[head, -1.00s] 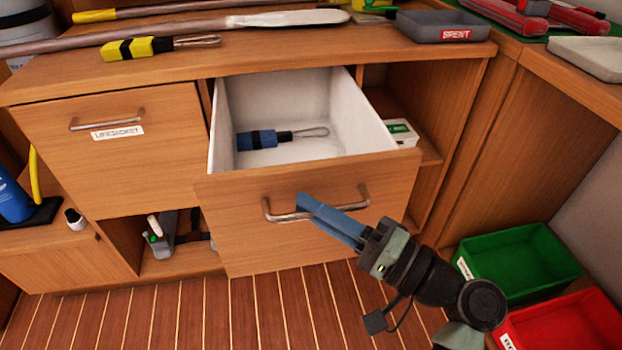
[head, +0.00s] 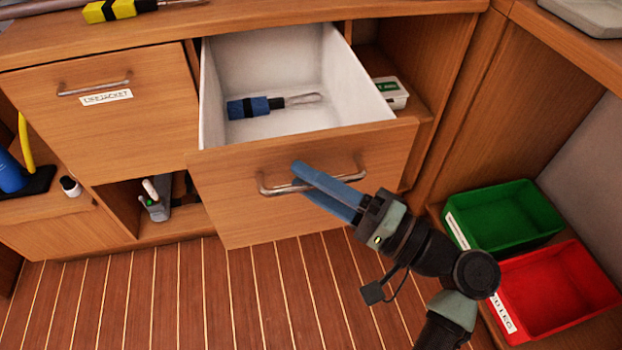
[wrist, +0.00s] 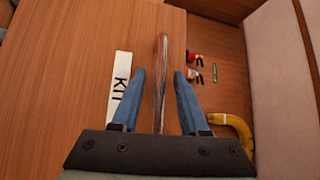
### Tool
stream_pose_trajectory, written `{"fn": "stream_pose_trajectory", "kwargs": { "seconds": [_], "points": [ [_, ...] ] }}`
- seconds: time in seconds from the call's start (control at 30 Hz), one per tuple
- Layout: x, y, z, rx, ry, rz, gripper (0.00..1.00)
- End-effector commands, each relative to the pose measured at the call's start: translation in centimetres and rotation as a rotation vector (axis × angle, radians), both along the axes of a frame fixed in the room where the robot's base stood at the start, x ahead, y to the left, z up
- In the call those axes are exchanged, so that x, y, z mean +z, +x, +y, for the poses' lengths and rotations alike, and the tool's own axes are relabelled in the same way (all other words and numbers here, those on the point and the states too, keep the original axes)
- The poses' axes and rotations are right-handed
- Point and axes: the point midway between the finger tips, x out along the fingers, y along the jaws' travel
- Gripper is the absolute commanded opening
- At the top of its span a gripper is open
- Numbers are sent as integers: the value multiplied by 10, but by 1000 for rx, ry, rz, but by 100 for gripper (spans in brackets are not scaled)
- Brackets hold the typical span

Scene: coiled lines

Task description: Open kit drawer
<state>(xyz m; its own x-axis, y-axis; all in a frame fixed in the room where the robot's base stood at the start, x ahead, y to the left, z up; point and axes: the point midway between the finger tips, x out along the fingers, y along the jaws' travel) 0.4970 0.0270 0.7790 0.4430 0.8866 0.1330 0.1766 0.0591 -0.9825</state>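The kit drawer (head: 225,185) is pulled out, its white interior showing in the head view. Its wooden front carries a metal bar handle (head: 320,183); the handle also shows in the wrist view (wrist: 162,75), beside a white label reading "KIT" (wrist: 120,85). My gripper (head: 298,172) is at the handle. In the wrist view its two blue fingers (wrist: 160,74) are apart, one on each side of the handle, with gaps between. Inside the drawer lies a blue tool with black bands and a wire loop (head: 262,106).
A closed drawer labelled "LIFEJACKET" (head: 110,125) is to the left. A green bin (head: 500,215) and a red bin (head: 555,290) stand at the lower right. A white box (head: 390,92) sits on the shelf right of the drawer. The striped floor in front is clear.

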Motion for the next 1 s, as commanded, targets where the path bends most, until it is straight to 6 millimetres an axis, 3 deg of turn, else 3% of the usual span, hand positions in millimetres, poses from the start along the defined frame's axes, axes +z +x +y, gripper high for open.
{"fn": "stream_pose_trajectory", "kwargs": {
  "seconds": [0.47,1.0],
  "points": [
    [0,-2,-5,0,0,1,44],
    [-13,-48,-98,-3,1,0,44]
  ]
}}
